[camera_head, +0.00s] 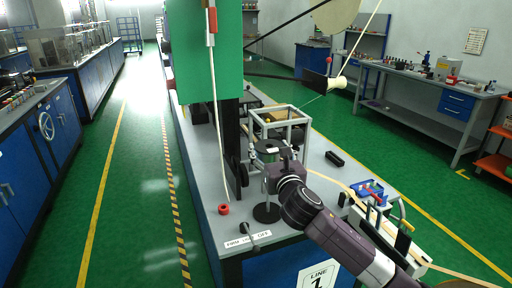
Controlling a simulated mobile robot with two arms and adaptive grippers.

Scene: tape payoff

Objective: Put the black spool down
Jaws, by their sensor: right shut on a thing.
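The black spool (267,157) appears as a dark round body with a pale patch, above the grey worktable (310,178). My right gripper (270,167) reaches in from the lower right and is shut on it; the fingers are small and partly hidden against it. A black stand with a round base (266,213) is directly below. I cannot tell whether the spool touches that stand. My left gripper is not in view.
A tall green panel (213,52) rises left of the gripper.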

